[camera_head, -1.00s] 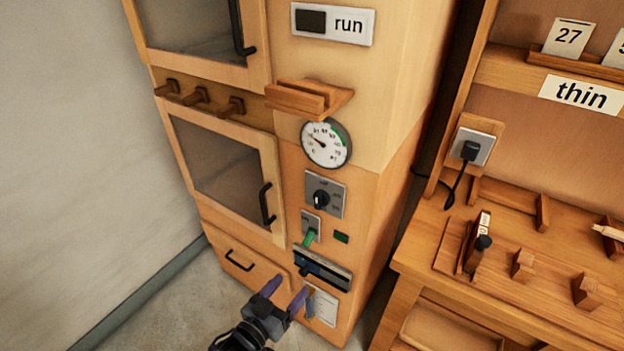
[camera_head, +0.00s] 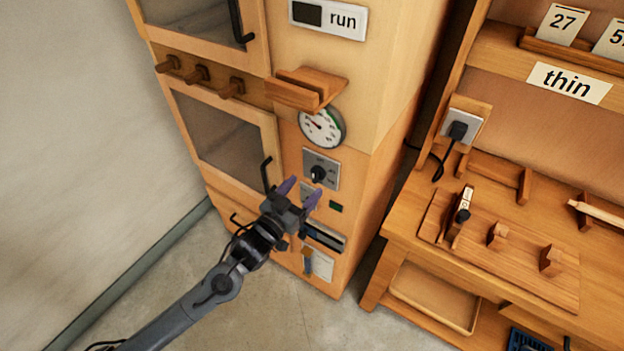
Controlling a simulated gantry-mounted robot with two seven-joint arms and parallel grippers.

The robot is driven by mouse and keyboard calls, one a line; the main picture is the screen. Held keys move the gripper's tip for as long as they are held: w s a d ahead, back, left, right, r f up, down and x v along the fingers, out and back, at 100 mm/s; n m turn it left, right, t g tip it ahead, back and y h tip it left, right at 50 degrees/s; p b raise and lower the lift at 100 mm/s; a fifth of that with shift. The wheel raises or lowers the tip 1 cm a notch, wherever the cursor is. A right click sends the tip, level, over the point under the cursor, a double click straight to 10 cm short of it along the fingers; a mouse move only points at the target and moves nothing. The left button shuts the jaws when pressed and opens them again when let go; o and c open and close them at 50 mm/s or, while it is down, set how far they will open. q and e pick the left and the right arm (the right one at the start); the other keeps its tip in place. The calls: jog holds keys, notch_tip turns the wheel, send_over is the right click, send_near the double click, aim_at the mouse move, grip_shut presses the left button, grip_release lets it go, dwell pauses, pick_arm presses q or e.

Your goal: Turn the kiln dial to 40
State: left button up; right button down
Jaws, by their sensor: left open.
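The kiln dial (camera_head: 318,174) is a black knob on a grey square plate on the front of the wooden kiln cabinet (camera_head: 372,130). Its scale marks are too small to read. A round white gauge (camera_head: 321,127) with a needle and a green arc sits above it. My left gripper (camera_head: 299,190) is open, with purple fingertips spread just below and to the left of the dial, apart from it as far as I can tell. My right gripper is not in view.
A wooden ledge (camera_head: 306,88) juts out above the gauge. A door handle (camera_head: 266,173) stands left of the dial. A small dark green panel (camera_head: 336,206) and a slot panel (camera_head: 323,236) lie below. A workbench (camera_head: 407,230) stands at right.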

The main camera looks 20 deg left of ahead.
aim_at(315, 179)
pick_arm(q)
jog(key=shift+b+x, duration=0.35)
jog(key=shift+x, duration=2.05)
jog(key=c, duration=1)
jog(key=shift+r+m+p, duration=0.1)
jog(key=shift+m+p, duration=0.9)
jog(key=shift+c, duration=0.2)
jog(key=m+p, duration=0.2)
jog(key=m, duration=0.1)
jog(key=shift+d+p, duration=0.15)
jog(key=shift+p, duration=0.25)
jog(key=m+p, duration=0.2)
jog(key=m, duration=0.2)
jog(key=shift+m, duration=0.3)
jog(key=shift+f+m+p, duration=0.2)
jog(key=shift+m+p, duration=0.55)
jog(key=shift+m, duration=0.35)
